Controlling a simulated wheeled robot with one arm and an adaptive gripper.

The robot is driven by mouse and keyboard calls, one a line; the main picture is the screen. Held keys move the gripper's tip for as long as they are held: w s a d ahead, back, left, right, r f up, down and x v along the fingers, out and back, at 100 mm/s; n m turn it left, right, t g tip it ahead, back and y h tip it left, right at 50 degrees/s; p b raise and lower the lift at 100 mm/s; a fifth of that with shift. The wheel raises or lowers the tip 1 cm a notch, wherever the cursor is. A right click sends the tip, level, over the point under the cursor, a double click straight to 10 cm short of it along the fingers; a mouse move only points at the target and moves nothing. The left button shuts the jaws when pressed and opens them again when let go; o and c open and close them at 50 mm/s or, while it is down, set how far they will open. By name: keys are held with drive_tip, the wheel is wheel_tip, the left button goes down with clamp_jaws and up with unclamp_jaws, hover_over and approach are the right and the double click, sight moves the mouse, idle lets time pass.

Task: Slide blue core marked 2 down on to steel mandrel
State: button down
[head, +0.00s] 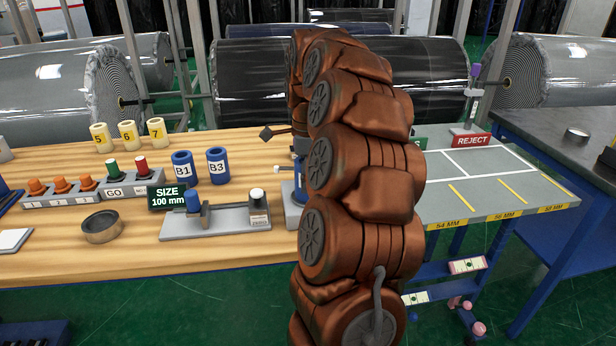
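Two blue cores stand upright on the wooden bench: one marked B1 (184,168) and one marked B3 (217,166). I see no core marked 2. I cannot make out the steel mandrel. My brown arm (362,170) rises through the middle of the head view and covers part of the bench. My gripper is not visible, so I cannot tell what it holds.
A gauge (216,222) and a size display reading 100 mm (168,198) stand left of my arm. A reject post (473,100) stands on the grey marked table (500,205).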

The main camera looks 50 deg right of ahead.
drive_tip(key=shift+c, duration=0.9)
unclamp_jaws()
drive_tip(key=shift+r, duration=0.1)
wheel_tip(320, 180, up, 6)
drive_tip(key=shift+d+f, duration=0.1)
drive_tip(key=shift+r, duration=0.75)
